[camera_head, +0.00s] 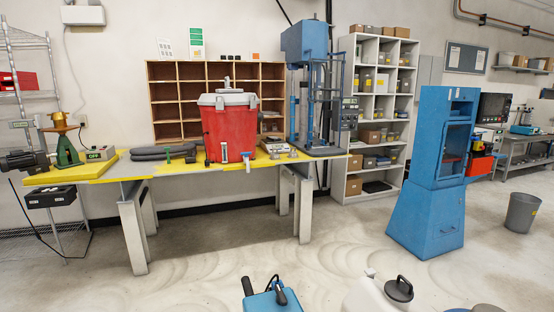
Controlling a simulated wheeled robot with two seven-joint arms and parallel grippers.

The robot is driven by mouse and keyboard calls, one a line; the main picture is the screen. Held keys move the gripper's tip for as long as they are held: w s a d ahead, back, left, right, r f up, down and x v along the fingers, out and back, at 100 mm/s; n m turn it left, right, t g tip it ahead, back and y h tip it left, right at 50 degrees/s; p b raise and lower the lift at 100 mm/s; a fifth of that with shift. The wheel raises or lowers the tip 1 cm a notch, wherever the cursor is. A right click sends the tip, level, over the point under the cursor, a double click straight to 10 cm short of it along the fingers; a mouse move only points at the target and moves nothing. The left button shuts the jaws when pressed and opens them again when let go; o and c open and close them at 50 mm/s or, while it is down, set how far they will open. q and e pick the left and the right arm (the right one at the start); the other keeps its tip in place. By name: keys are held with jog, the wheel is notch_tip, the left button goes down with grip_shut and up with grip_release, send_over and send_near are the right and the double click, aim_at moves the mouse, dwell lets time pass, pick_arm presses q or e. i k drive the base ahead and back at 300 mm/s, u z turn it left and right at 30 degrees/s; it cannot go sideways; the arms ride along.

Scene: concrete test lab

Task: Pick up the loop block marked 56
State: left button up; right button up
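I cannot make out a loop block marked 56 anywhere in the head view. Any number that small is unreadable at this distance. The long workbench (110,172) across the room carries several items, and none shows a readable 56. Neither of my grippers is in view.
On the bench stand a red cooler (229,132), a green stand with a brass top (66,150) and a blue press (305,45). A blue cabinet (437,170) stands right. A blue item (268,301) and a white container (368,296) are low in front. Floor between is clear.

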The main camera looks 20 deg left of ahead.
aim_at(293, 154)
jog(key=u, duration=2.6)
jog(key=i, duration=1.5)
jog(key=z, duration=1.35)
jog(key=i, duration=2.65)
